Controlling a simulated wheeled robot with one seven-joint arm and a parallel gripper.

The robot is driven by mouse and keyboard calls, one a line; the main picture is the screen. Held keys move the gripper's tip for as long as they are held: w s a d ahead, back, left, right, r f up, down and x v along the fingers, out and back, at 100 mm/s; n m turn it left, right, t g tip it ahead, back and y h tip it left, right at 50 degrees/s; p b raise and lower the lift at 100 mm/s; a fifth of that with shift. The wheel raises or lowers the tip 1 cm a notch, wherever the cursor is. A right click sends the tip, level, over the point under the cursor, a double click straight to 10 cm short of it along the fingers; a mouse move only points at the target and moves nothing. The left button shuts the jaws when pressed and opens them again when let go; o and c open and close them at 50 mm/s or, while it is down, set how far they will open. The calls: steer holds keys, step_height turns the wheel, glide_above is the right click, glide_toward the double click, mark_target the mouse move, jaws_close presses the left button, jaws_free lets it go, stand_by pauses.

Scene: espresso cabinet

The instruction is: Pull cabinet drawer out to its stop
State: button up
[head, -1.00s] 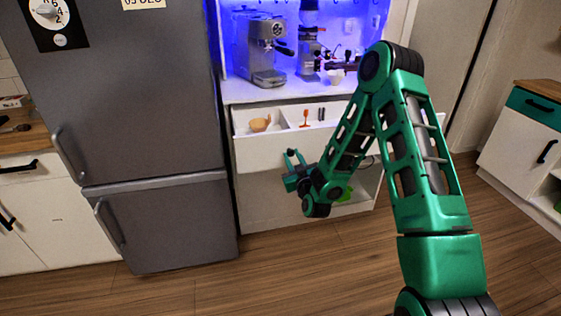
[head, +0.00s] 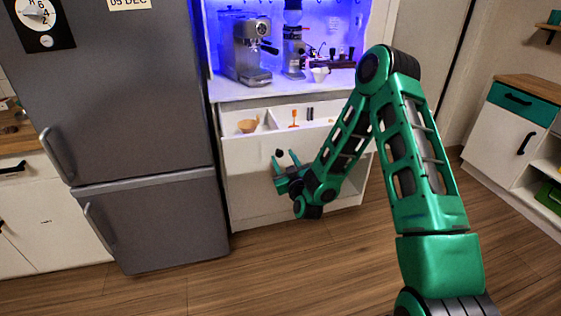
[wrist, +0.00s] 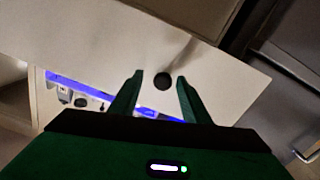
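The white cabinet drawer (head: 246,154) stands partly out in the head view, showing its inside. A small dark round knob (head: 278,153) is on its front. My gripper (head: 287,161) is in front of the drawer front, its fingers spread. In the wrist view the pale drawer front fills the middle, and the knob (wrist: 162,81) lies between the two spread fingertips of my gripper (wrist: 160,78), touching neither. The drawer holds a tan cup (head: 248,125) and an orange utensil (head: 294,118). My arm hides the drawer's right part.
An espresso machine (head: 244,48) and a grinder (head: 294,40) stand on the blue-lit counter above. A grey fridge (head: 140,100) stands close at left. A white and green cabinet (head: 505,125) is at right. The wooden floor in front is clear.

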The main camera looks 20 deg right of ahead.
steer(key=shift+a, duration=0.25)
steer(key=shift+s, duration=0.25)
steer(key=s, duration=1)
steer(key=shift+d, duration=0.2)
